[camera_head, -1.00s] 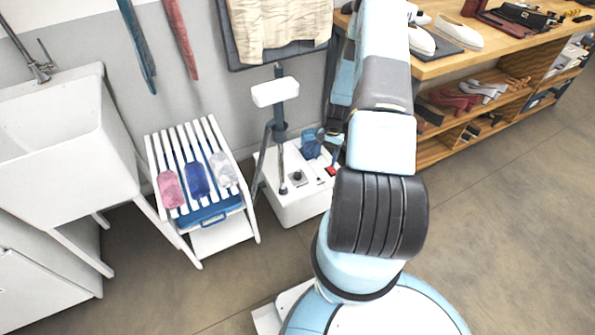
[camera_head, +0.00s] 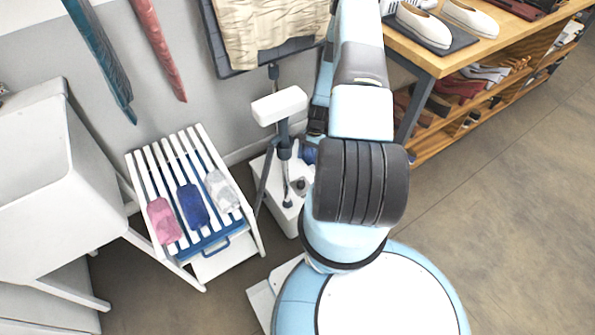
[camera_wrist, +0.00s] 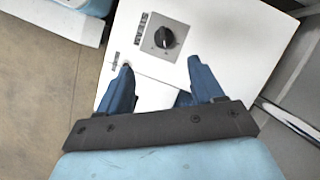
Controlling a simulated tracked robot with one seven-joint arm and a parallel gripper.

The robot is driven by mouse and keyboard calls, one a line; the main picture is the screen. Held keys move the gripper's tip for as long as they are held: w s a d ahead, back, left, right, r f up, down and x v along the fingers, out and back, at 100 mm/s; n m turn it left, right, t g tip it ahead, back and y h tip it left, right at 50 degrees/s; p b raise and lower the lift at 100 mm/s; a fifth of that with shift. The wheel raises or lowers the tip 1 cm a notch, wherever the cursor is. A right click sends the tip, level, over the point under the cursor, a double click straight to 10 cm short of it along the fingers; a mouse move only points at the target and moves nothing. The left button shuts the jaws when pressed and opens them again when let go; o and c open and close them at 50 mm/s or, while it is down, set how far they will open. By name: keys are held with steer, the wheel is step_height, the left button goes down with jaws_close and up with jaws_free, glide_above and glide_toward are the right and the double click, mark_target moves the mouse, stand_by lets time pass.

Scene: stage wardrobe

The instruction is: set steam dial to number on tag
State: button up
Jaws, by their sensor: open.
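In the wrist view the steam dial (camera_wrist: 165,38) is a round black knob on a square grey plate on the white steamer base (camera_wrist: 225,32). A small dark label, apparently reading STEAM, sits left of it. The marks around the knob are too small to read. My gripper (camera_wrist: 160,66) is open, its two blue fingers over the base and short of the dial, with nothing between the tips. In the head view the steamer base (camera_head: 285,216) stands on the floor, partly hidden by my arm. I cannot make out a numbered tag in either view.
A white slatted rack (camera_head: 222,262) with pink, blue and pale pads stands left of the steamer, beside a white sink (camera_head: 40,160). The steamer's pole carries a white head (camera_head: 279,105). A wooden shelf unit (camera_head: 435,62) with shoes is at right; open floor lies below it.

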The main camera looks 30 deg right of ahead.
mark_target(302, 181)
steer(key=x, duration=0.9)
steer(key=w+x, duration=0.1)
steer(key=x, duration=0.3)
steer(key=shift+s+f, duration=0.1)
steer(key=shift+f, duration=0.35)
steer(key=c, duration=1)
